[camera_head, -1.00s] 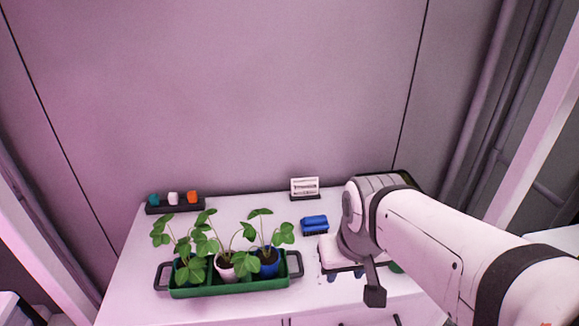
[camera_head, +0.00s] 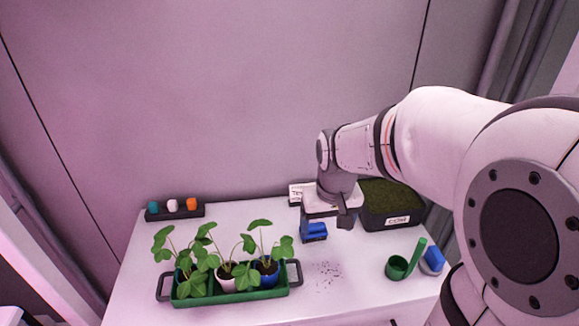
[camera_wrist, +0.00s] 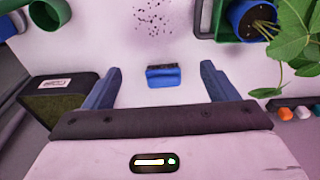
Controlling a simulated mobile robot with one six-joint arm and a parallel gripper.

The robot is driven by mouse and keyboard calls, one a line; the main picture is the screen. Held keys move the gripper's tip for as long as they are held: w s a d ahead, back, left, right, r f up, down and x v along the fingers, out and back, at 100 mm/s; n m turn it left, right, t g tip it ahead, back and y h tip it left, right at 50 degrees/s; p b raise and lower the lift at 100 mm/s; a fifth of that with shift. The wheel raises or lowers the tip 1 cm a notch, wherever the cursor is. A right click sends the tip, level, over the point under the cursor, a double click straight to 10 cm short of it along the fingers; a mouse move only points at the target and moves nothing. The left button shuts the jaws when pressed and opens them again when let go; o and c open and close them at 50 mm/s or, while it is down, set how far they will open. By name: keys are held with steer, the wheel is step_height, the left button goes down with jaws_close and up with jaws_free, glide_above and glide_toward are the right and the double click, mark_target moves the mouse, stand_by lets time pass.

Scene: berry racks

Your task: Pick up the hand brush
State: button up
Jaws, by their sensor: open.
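The hand brush is a small blue block with dark bristles; in the head view the brush (camera_head: 313,230) lies on the white table, right of the plant tray. In the wrist view the brush (camera_wrist: 163,76) lies ahead of my gripper, between the lines of its two fingers and apart from both. My gripper (camera_wrist: 160,82) is open and empty, with a blue finger on each side. In the head view my gripper hangs over the table just behind and right of the brush, and its fingers are mostly hidden there.
A green tray (camera_head: 188,300) with several potted plants stands left. Dark crumbs (camera_head: 328,274) lie in front of the brush. A dark soil box (camera_head: 372,221), a green scoop (camera_head: 397,267) and a blue-and-white item (camera_head: 433,260) are at the right. A sign (camera_head: 295,193) and a small rack (camera_head: 187,213) stand behind.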

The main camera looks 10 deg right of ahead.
mark_target(314, 225)
steer(key=shift+o, duration=1.3)
steer(key=shift+g, duration=0.7)
steer(key=w+f+p, duration=0.1)
steer(key=w, duration=0.2)
steer(key=w+f+p, duration=0.1)
steer(key=w, duration=0.2)
steer(key=w+f+p, duration=0.1)
steer(key=w+f, duration=0.1)
steer(key=w, duration=0.2)
steer(key=shift+d, duration=0.1)
steer(key=shift+w+f, duration=0.2)
steer(key=shift+f, duration=0.15)
steer(key=shift+s+a+f+p, duration=0.1)
steer(key=shift+f+p, duration=0.5)
steer(key=shift+f, duration=1.4)
steer(key=shift+a+f+p, duration=0.1)
steer(key=shift+f+p, duration=0.45)
steer(key=shift+f, duration=1.45)
steer(key=shift+c, duration=0.5)
steer(key=c, duration=1)
step_height(314, 225, up, 10)
steer(key=shift+r+b, duration=0.1)
steer(key=shift+b, duration=0.75)
